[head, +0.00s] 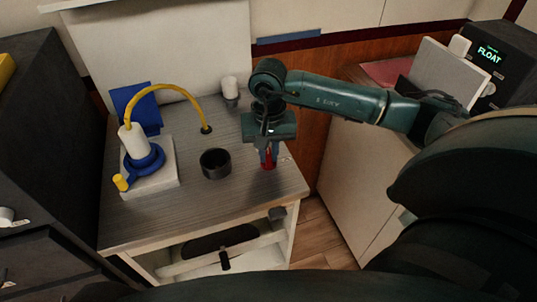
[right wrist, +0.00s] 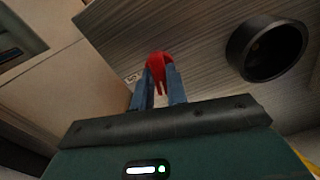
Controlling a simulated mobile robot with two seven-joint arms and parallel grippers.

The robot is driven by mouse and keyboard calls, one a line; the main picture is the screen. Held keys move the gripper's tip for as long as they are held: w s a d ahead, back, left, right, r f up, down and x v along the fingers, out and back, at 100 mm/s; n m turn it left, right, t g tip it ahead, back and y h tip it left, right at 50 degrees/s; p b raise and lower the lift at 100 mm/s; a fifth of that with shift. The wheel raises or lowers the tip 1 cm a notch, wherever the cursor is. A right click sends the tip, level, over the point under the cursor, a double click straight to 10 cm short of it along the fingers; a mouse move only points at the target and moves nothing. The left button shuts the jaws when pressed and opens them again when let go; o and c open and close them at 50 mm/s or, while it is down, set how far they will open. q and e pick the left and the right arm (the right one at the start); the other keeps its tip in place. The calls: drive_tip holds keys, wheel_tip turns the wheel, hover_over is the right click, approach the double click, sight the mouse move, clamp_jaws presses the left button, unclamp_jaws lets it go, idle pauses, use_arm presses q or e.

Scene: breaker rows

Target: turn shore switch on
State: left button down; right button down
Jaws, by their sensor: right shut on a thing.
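A red switch handle, which looks like the shore switch (head: 268,164), stands on the grey tabletop near its right edge. A small pale label sits beside it, too small to read. My right gripper (head: 268,150) reaches down over the handle from above. In the right wrist view its two blue-grey fingers (right wrist: 159,85) are shut on the red handle (right wrist: 158,62), one on each side. The fingers hide part of the handle, so I cannot tell its on or off position. My left gripper is not in view.
A dark round cup (head: 215,163) stands left of the handle; it also shows in the right wrist view (right wrist: 266,48). A white block (head: 160,181) with a blue ring and yellow hose (head: 178,88) is at the left. A device reading FLOAT (head: 489,54) is at the right.

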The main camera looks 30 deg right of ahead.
drive_tip(key=shift+f+m+b, duration=0.1)
drive_tip(key=shift+m+b, duration=0.45)
drive_tip(key=shift+m, duration=0.45)
drive_tip(key=shift+m+b, duration=0.3)
drive_tip(key=shift+m, duration=0.2)
drive_tip(key=m+b, duration=0.2)
drive_tip(key=m, duration=0.1)
drive_tip(key=shift+m, duration=0.3)
drive_tip(key=m+b, duration=0.1)
drive_tip(key=m, duration=0.1)
drive_tip(key=shift+m, duration=0.3)
drive_tip(key=m+b, duration=0.1)
drive_tip(key=m, duration=0.2)
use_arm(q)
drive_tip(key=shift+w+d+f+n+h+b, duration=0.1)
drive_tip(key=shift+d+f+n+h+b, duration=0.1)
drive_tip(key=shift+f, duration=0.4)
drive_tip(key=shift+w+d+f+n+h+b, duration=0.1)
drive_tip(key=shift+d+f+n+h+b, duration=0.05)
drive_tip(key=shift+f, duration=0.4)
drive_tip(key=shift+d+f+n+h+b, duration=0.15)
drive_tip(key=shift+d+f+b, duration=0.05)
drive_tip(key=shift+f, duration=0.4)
use_arm(e)
drive_tip(key=shift+m, duration=1.4)
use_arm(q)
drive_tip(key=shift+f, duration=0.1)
